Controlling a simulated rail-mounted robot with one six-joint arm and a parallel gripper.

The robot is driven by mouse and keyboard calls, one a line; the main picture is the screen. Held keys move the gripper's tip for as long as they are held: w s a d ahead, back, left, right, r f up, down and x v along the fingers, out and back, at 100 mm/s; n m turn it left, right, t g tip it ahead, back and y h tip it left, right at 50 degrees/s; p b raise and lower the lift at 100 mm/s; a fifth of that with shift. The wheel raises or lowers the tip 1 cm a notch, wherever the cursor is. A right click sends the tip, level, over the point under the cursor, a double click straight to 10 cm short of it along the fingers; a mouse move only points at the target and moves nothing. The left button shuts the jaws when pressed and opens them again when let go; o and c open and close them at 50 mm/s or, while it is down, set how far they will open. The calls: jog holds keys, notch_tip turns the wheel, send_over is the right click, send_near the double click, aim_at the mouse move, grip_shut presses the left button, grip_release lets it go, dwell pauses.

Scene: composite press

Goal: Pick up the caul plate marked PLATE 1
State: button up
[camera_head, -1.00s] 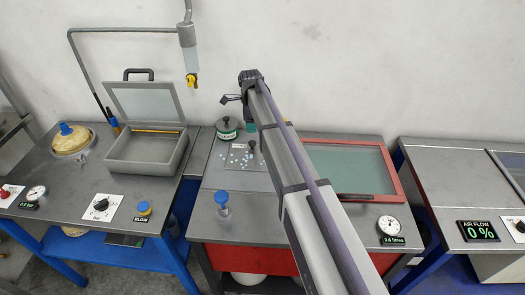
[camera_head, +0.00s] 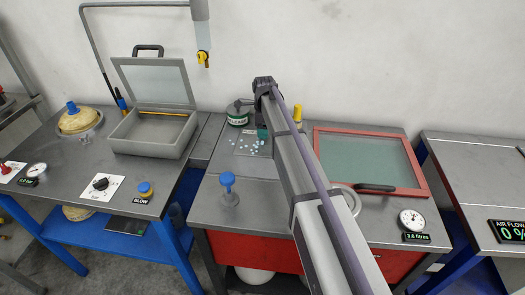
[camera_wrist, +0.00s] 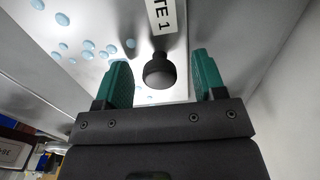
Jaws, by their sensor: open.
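The caul plate (camera_wrist: 90,18) is a pale metal sheet with light blue drops on it. It has a black round knob (camera_wrist: 158,70) and a white label ending in "TE 1" (camera_wrist: 163,14); the rest of the label is cut off. In the head view the plate (camera_head: 246,147) lies on the middle bench, partly hidden by my arm. My gripper (camera_wrist: 160,75) is open and empty, its green fingers on either side of the knob in the wrist view. I cannot tell whether the fingers touch it. In the head view my gripper (camera_head: 263,133) points down over the plate.
A red-framed glass lid (camera_head: 318,160) is to the right, a blue-topped knob (camera_head: 228,180) in front. An open grey box (camera_head: 150,147) is on the left bench. A yellow-topped item (camera_head: 298,113) stands behind my arm.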

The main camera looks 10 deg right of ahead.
jog(key=shift+f, duration=0.2)
jog(key=shift+c, duration=0.2)
grip_shut()
